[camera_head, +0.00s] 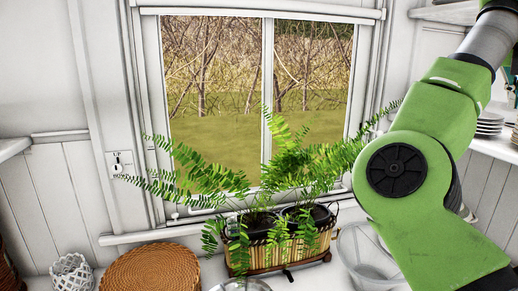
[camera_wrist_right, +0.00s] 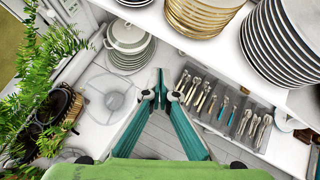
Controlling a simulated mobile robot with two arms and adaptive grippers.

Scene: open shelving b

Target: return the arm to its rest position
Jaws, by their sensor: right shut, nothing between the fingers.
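My right arm (camera_head: 410,180), green with a dark round joint cap, crosses the right side of the head view. My left arm and left gripper are in neither view.
A fern in a wicker planter (camera_head: 262,255) stands below the window. Plates (camera_wrist_right: 284,40) and gold-toned bowls (camera_wrist_right: 203,14) fill the shelf above; a white pot (camera_wrist_right: 128,36) stands beside.

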